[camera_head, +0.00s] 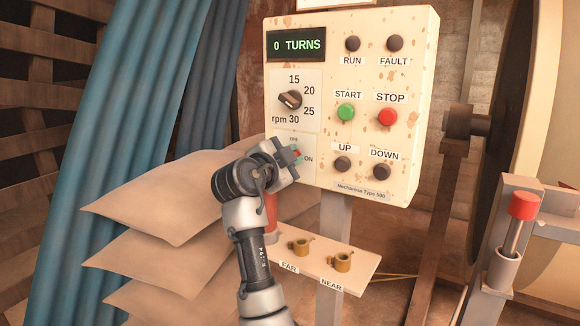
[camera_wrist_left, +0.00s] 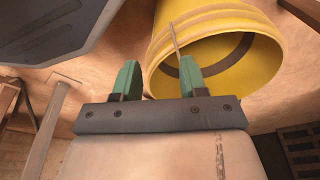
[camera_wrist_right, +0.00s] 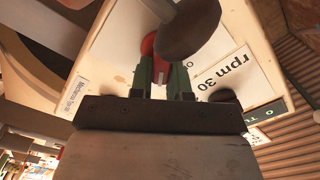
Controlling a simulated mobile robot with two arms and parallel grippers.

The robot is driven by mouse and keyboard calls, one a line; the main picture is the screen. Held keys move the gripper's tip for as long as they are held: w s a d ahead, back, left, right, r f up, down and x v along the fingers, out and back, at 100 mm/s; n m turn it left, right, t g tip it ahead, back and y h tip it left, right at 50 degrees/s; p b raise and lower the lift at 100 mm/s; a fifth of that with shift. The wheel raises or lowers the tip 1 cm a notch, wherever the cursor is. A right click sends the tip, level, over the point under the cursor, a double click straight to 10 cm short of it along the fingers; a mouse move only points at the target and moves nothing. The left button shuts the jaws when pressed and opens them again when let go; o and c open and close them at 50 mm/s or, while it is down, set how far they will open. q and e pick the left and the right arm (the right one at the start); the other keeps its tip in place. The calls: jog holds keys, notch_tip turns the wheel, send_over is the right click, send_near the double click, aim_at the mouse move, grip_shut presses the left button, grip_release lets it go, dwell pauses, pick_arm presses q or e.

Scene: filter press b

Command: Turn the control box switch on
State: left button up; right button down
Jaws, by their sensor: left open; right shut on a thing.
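The cream control box (camera_head: 425,90) stands upright in the head view, with rust spots and a lit display (camera_head: 297,45) reading "0 TURNS". Its switch panel (camera_head: 290,141) at the lower left has an "ON" label (camera_head: 308,158); the other label is partly covered. My right gripper (camera_head: 297,155) is at this panel, shut on the red switch (camera_wrist_right: 149,44), which shows between its green fingers in the right wrist view. The gripper hides much of the switch, so I cannot tell its position. My left gripper (camera_wrist_left: 156,80) is open and empty, seen only in the left wrist view.
A rpm knob (camera_head: 290,100) sits just above the switch panel. Green START (camera_head: 346,112) and red STOP (camera_head: 387,117) buttons are to its right. A shelf (camera_head: 317,269) with brass fittings is below. Sacks (camera_head: 160,205) stand left. A yellow bucket (camera_wrist_left: 165,60) is near my left gripper.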

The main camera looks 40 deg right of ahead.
jog(key=m+b, duration=0.2)
jog(key=b, duration=0.1)
jog(key=shift+s+f, duration=0.1)
jog(key=shift+f, duration=0.25)
jog(key=m+b, duration=0.3)
jog(key=shift+f+b, duration=0.15)
jog(key=shift+b, duration=0.15)
pick_arm(q)
notch_tip(320, 180, up, 21)
jog(key=w+t+b, duration=0.1)
jog(key=w, duration=0.1)
jog(key=shift+w, duration=0.25)
pick_arm(e)
jog(key=shift+f+m, duration=0.1)
jog(key=shift+m, duration=1)
pick_arm(q)
jog(key=shift+f+b, duration=0.15)
jog(key=shift+b, duration=0.15)
pick_arm(e)
jog(key=c, duration=1.1)
grip_release()
jog(key=shift+s, duration=0.1)
jog(key=v, duration=1)
jog(key=shift+s+a, duration=0.1)
jog(key=shift+a, duration=0.25)
